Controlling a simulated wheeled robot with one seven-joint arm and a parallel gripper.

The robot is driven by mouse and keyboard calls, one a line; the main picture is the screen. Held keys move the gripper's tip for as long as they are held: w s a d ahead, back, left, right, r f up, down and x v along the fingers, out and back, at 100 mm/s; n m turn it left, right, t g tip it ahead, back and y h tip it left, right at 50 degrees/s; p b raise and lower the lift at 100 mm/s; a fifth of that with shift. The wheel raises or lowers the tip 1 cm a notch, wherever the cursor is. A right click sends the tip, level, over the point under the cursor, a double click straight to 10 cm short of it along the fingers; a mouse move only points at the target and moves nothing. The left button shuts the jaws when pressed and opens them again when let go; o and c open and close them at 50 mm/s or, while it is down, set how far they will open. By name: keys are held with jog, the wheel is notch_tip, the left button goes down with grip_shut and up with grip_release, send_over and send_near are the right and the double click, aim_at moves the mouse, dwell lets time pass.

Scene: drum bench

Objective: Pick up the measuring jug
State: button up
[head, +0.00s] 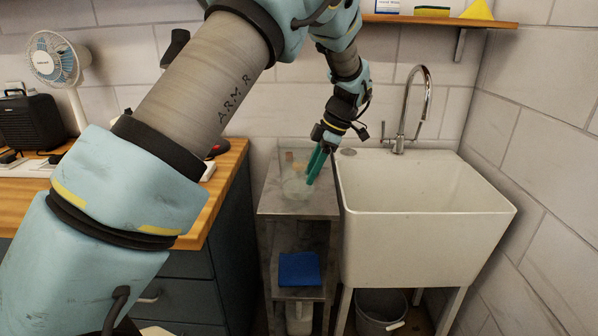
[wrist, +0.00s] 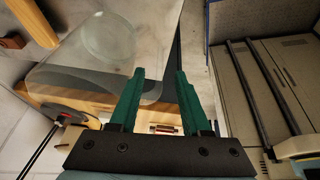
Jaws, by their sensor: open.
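The measuring jug (head: 296,188) looks like a clear, see-through vessel on the grey top of a narrow stand (head: 270,203), left of the sink. Its outline is faint. In the wrist view a pale round outline (wrist: 108,36) shows through clear material at the upper left; I cannot tell for sure which part of the jug this is. My gripper (head: 313,167) points down over the right side of the stand top, its green fingers overlapping the clear shape in the head view. In the wrist view the fingers (wrist: 157,88) are apart with nothing visible clamped between them. Contact cannot be told.
A clear sheet-like shape (head: 311,147) shows around the jug. The white sink (head: 430,240) with a tall tap (head: 424,100) stands close on the right. A wooden bench (head: 228,165) is on the left. A blue cloth (head: 299,268) lies on the stand's lower shelf.

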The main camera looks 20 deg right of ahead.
aim_at(303, 198)
jog(key=shift+p+x, duration=0.8)
jog(key=shift+x, duration=2)
jog(key=shift+c, duration=0.3)
grip_shut()
